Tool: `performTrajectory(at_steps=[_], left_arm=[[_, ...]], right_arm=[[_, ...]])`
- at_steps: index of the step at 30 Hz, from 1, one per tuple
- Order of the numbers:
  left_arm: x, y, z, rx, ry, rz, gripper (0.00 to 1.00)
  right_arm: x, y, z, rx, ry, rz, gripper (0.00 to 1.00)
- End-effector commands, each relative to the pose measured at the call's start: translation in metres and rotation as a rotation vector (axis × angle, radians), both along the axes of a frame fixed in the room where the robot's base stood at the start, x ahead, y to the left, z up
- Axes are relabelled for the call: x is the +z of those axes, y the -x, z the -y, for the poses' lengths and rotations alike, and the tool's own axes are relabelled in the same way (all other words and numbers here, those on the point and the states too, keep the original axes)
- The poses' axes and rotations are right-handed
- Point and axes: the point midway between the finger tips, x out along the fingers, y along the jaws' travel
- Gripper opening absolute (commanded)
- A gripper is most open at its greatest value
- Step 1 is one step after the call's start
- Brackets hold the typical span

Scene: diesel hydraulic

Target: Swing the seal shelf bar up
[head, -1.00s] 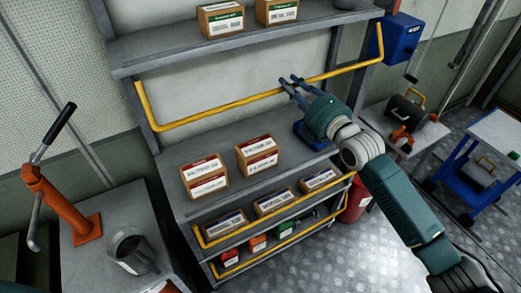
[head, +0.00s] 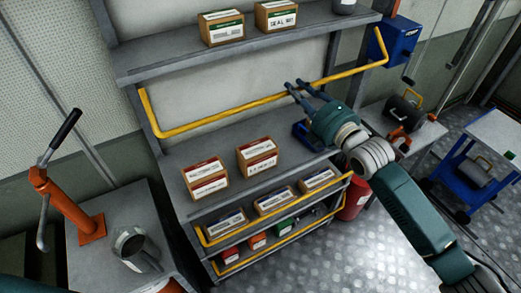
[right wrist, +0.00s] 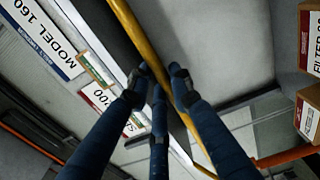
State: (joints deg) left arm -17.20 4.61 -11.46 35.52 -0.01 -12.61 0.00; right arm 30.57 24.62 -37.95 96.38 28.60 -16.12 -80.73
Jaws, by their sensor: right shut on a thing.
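The yellow bar (head: 240,108) runs across the front of the rack, below the top shelf (head: 250,45), with bent ends at both sides. A box marked SEAL KIT (head: 276,17) stands on that shelf. My right gripper (head: 293,85) is shut on the bar, right of its middle. In the right wrist view the bar (right wrist: 138,38) passes between the fingers (right wrist: 158,82), one finger on its right and two on its left. The exact contact is partly hidden. My left gripper is not in view.
Boxes (head: 257,157) stand on the middle shelf, with yellow-railed lower shelves beneath. An orange lever pump (head: 75,207) and a metal jug (head: 137,249) stand on the left bench. A blue box (head: 395,39) is at the right post. Floor (head: 340,250) is clear at front right.

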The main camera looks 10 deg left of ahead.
Motion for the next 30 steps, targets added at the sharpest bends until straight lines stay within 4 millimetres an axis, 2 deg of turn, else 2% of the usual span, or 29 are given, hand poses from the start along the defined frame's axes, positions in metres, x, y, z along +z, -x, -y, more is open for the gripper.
performTrajectory(at_steps=[10,24,30], left_arm=[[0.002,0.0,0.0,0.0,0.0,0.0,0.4],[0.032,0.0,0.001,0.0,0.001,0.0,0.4],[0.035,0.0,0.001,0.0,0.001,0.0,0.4]], right_arm=[[0.008,0.0,0.002,-0.002,-0.005,0.011,0.13],[0.04,0.013,0.011,-0.001,-0.009,0.019,0.13],[0.043,0.017,0.013,0.0,-0.008,0.018,0.13]])
